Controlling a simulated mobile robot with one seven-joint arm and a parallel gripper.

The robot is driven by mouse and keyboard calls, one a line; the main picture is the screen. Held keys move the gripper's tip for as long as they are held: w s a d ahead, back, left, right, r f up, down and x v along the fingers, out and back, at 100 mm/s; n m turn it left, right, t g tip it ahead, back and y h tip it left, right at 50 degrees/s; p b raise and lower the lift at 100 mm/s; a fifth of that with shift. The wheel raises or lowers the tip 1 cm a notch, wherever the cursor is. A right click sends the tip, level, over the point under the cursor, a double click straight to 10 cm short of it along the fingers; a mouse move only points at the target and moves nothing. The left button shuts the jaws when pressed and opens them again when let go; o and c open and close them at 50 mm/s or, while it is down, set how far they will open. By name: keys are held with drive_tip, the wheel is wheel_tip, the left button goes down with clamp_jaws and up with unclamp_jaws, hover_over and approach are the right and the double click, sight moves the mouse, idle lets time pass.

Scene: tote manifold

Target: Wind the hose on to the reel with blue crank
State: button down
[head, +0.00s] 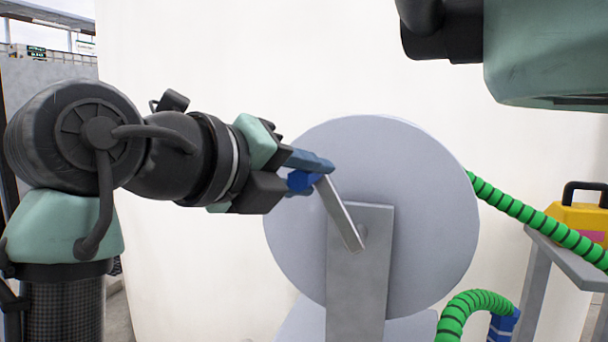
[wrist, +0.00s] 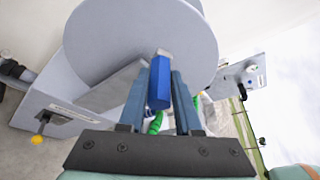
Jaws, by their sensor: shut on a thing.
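The reel (head: 425,200) is a large light-grey disc on a grey upright post (head: 357,285). A flat grey crank arm (head: 340,215) runs from the hub up and left to the blue crank handle (head: 299,181). My gripper (head: 318,165) is left of the reel face, shut on the blue handle. In the wrist view the blue handle (wrist: 160,82) stands between my two fingers. The green hose (head: 525,213) with black bands comes off the right side of the reel, behind the disc. How much is wound is hidden by the disc.
A yellow case (head: 578,220) with a black handle sits on a grey table (head: 570,262) at the right. Another stretch of green hose (head: 470,302) curves low to a blue end piece (head: 503,325). A pale wall stands behind the reel.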

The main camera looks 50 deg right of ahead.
drive_tip(key=shift+s, duration=0.1)
drive_tip(key=c, duration=0.6)
unclamp_jaws()
drive_tip(key=p+v, duration=0.4)
drive_tip(key=v, duration=0.9)
